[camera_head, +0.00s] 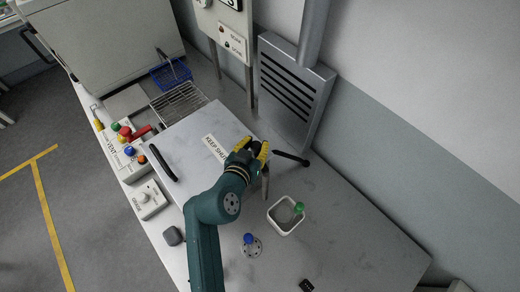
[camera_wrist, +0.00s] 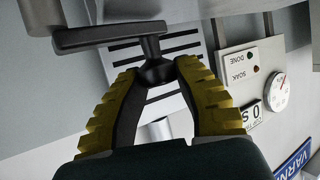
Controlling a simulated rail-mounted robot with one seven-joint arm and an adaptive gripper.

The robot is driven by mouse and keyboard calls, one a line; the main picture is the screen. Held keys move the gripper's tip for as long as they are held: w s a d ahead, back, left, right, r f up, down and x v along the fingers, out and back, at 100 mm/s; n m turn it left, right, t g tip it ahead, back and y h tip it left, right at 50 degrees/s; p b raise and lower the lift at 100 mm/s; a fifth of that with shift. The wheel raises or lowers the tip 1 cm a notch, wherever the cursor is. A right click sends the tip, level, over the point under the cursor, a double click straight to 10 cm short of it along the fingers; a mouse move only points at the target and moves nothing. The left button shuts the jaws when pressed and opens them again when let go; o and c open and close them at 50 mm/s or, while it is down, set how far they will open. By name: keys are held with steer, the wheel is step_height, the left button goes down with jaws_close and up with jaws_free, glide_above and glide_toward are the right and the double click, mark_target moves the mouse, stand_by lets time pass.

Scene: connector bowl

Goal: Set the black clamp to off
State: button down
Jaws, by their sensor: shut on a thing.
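The black clamp (camera_head: 291,158) shows in the head view as a dark bar sticking out to the right of my gripper, by the right edge of the "KEEP SHUT" lid. In the wrist view the clamp (camera_wrist: 110,37) is a dark lever reaching left from a stubby hub. My gripper (camera_head: 252,149) has yellow ribbed fingers. In the wrist view my gripper (camera_wrist: 160,73) is shut on the hub end, a fingertip on either side. The fingers hide part of the hub, and I see no off marking on it.
The pale lid (camera_head: 195,150) has a black handle (camera_head: 165,163) at its left. A white bowl (camera_head: 285,222) with a green-topped item and a blue-topped item (camera_head: 249,240) stand nearby. A slatted vent (camera_head: 290,88) is close behind. The lower-right tabletop is mostly clear.

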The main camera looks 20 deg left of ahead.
steer(key=shift+f, duration=0.2)
steer(key=c, duration=0.7)
jaws_free()
steer(key=shift+r, duration=0.15)
steer(key=v, duration=1.2)
